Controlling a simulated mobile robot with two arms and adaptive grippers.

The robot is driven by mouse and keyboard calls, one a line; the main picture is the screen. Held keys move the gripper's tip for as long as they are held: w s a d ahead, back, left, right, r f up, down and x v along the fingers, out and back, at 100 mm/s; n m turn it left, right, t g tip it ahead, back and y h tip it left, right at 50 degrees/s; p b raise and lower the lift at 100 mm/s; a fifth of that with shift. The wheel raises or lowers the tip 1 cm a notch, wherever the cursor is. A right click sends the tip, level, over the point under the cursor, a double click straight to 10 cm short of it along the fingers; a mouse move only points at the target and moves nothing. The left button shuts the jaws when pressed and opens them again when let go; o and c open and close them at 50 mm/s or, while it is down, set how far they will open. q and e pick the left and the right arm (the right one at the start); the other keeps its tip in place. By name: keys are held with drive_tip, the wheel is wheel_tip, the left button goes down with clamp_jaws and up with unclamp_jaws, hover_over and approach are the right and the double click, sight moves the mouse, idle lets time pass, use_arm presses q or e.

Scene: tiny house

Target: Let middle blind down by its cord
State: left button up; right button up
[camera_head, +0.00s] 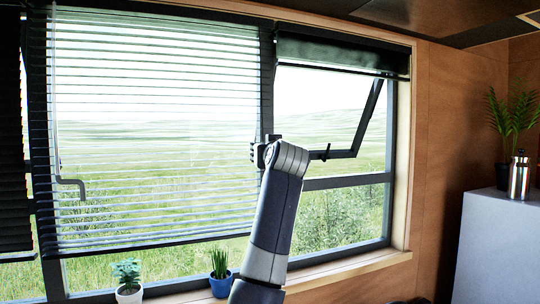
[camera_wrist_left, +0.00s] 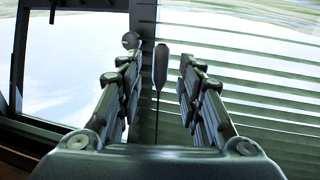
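The middle blind (camera_head: 150,130) hangs over most of the middle window, with its slats tilted open and its bottom rail above the sill. My left arm reaches up from the bottom of the head view, and its gripper (camera_head: 262,153) is at the blind's right edge. In the left wrist view, the blind's slats (camera_wrist_left: 250,85) fill the right side. The cord's dark tassel (camera_wrist_left: 160,68) and thin cord appear between the open fingers of my left gripper (camera_wrist_left: 158,72), with gaps on both sides. The cord cannot be made out in the head view. My right gripper is not in view.
The right blind (camera_head: 340,52) is bunched at the top above a tilted-open window pane (camera_head: 350,153). A dark left blind (camera_head: 12,150) hangs at the left edge. Potted plants (camera_head: 220,284) (camera_head: 128,290) stand on the sill. A metal bottle (camera_head: 518,178) stands on a grey cabinet.

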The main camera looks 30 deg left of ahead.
use_arm(q)
drive_tip(key=v, duration=0.8)
drive_tip(key=shift+s+d, duration=0.2)
drive_tip(key=shift+s, duration=0.05)
